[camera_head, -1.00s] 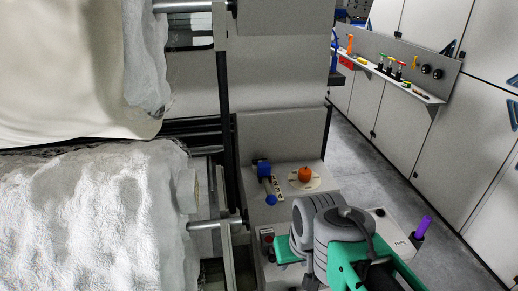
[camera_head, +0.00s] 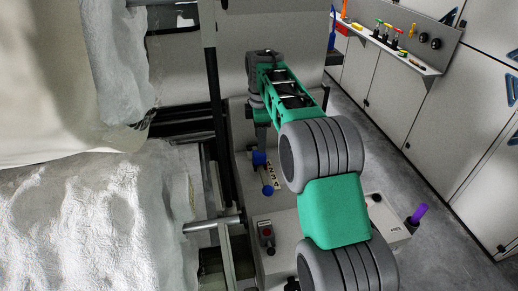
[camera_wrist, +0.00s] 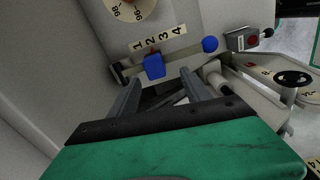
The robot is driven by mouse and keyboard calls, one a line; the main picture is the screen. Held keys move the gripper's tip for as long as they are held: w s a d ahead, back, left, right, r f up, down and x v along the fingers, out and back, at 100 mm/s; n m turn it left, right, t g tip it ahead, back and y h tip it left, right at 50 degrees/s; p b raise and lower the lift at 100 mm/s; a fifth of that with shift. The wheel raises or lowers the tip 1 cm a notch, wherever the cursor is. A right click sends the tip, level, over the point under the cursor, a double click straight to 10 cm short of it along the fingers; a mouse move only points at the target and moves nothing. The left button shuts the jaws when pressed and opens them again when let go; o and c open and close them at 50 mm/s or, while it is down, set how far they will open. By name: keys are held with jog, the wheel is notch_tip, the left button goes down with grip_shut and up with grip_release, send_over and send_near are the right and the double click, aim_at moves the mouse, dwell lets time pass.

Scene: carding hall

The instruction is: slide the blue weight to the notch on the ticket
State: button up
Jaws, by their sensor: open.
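The blue weight (camera_head: 259,158) sits on a short bar on the grey machine top, below my gripper. In the wrist view the blue weight (camera_wrist: 155,67) is just beyond the fingertips, close to the 2 on a pale strip (camera_wrist: 172,32) numbered 1 to 4. A small red mark shows at the strip's lower edge above the weight. A round blue knob (camera_wrist: 209,44) is at the bar's right end, past the 4. My gripper (camera_wrist: 160,83) is open and empty, its fingers spread below the weight. I cannot make out a separate ticket.
A control box (camera_head: 266,234) with a red button stands near the bar. A round pale dial (camera_wrist: 125,8) lies beyond the numbered strip. A black handwheel (camera_wrist: 294,78) is at the right. White fleece rolls (camera_head: 90,220) fill the left. A purple cylinder (camera_head: 418,214) stands at the right.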

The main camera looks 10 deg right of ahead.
aim_at(259, 157)
jog(key=shift+w+f+n, duration=0.6)
jog(key=shift+w, duration=0.05)
notch_tip(259, 157, down, 7)
jog(key=shift+f+p, duration=0.2)
jog(key=shift+p, duration=0.6)
jog(key=shift+c, duration=0.2)
grip_shut()
